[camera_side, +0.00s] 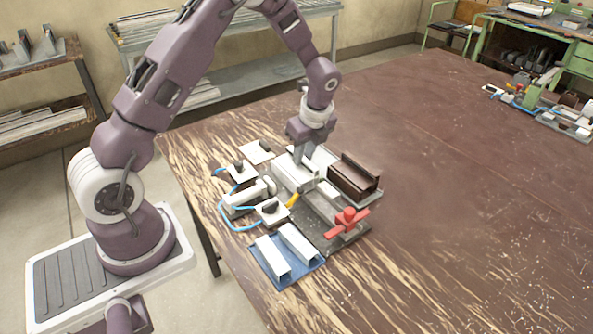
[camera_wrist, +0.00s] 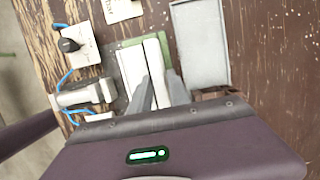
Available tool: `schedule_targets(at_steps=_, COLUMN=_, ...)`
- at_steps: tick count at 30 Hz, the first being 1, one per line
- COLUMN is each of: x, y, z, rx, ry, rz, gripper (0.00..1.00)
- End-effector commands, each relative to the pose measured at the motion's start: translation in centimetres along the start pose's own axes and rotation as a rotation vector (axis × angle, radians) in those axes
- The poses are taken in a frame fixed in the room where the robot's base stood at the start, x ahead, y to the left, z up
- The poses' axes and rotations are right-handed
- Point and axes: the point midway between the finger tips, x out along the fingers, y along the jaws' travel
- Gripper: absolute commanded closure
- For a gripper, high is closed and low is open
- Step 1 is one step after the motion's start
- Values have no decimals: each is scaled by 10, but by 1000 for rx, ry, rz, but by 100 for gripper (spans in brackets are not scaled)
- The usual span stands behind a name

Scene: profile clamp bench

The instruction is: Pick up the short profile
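Two pale profile strips lie side by side on a green pad in the wrist view, a left strip (camera_wrist: 133,68) and a right strip (camera_wrist: 156,62). The side view shows a pale block (camera_side: 290,172) there, under my gripper (camera_side: 303,158). In the wrist view my gripper (camera_wrist: 159,76) has its fingers apart, with the near end of the right strip between them. I cannot tell whether they touch it. Two more light profiles, left (camera_side: 272,257) and right (camera_side: 298,244), lie in a blue tray (camera_side: 318,266) at the front. Which profile is the short one is unclear.
A pneumatic cylinder (camera_side: 247,197) with blue hoses is left of the block. A red handle (camera_side: 347,221) stands at the plate's front right. A brown holder (camera_side: 355,178) is to the right. A grey tray (camera_wrist: 200,45) lies right of the strips.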

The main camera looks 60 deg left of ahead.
Motion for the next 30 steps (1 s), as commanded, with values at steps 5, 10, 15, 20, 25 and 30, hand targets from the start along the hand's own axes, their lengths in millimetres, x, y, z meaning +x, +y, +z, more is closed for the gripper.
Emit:
schedule_targets(at_steps=5, x=0, y=0, z=0, rx=0, ry=0, rz=0, gripper=100)
schedule_targets(at_steps=10, x=0, y=0, z=0, rx=0, ry=0, rz=0, gripper=100)
schedule_targets(at_steps=15, x=0, y=0, z=0, rx=0, ry=0, rz=0, gripper=100)
schedule_targets(at_steps=20, x=0, y=0, z=0, rx=0, ry=0, rz=0, gripper=100)
schedule_targets(at_steps=25, x=0, y=0, z=0, rx=0, ry=0, rz=0, gripper=100)
schedule_targets(at_steps=30, x=0, y=0, z=0, rx=0, ry=0, rz=0, gripper=100)
